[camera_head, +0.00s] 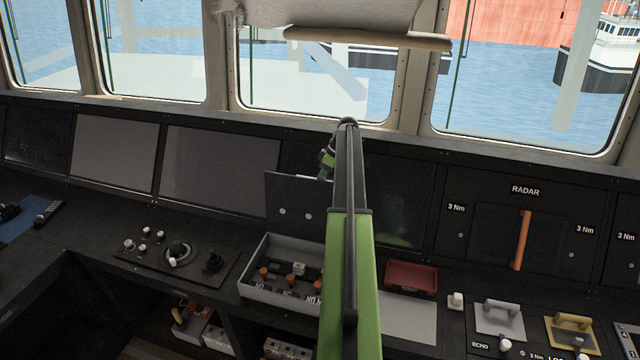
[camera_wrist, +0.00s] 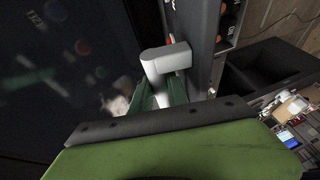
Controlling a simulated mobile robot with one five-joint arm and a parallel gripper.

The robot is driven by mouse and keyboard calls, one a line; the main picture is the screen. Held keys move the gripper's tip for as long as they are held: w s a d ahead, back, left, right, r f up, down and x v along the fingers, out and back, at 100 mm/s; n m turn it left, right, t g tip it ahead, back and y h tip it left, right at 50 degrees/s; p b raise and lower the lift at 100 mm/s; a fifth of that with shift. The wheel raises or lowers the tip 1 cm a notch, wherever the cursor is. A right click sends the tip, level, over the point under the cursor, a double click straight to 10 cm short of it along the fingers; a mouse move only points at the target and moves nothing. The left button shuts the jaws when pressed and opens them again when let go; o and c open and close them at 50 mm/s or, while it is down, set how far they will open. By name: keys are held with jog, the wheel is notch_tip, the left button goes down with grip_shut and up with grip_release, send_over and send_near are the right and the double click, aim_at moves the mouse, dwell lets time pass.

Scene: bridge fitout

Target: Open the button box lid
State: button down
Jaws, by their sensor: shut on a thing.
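The button box (camera_head: 243,290) is a grey open-topped tray on the console with orange-topped controls and white labels inside. Its dark lid (camera_head: 290,200) stands raised, roughly upright, at the box's back edge. My gripper (camera_head: 327,168) is at the lid's top edge, partly hidden behind my arm. In the wrist view, the green fingers (camera_wrist: 163,94) are shut on a pale grey lid handle (camera_wrist: 165,59). The lid (camera_wrist: 198,40) also shows there as a dark plate beside the handle. My arm hides the right part of the box and lid.
Dark screens (camera_head: 224,170) stand close behind the lid. A red tray (camera_head: 411,277) is right of the box, beyond my arm. A control panel (camera_head: 170,262) with knobs is to the left. A radar panel with an orange handle (camera_head: 521,240) is at the right.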

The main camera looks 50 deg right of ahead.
jog(key=shift+w+d, duration=0.25)
jog(key=shift+w, duration=0.05)
jog(key=c, duration=1.5)
grip_release()
jog(key=shift+w, duration=0.1)
jog(key=shift+o, duration=1)
jog(key=shift+w+d+f, duration=0.1)
jog(key=shift+d+f, duration=0.1)
jog(key=shift+f, duration=0.05)
jog(key=shift+a+r, duration=0.1)
jog(key=p+v, duration=1.1)
jog(key=v, duration=0.1)
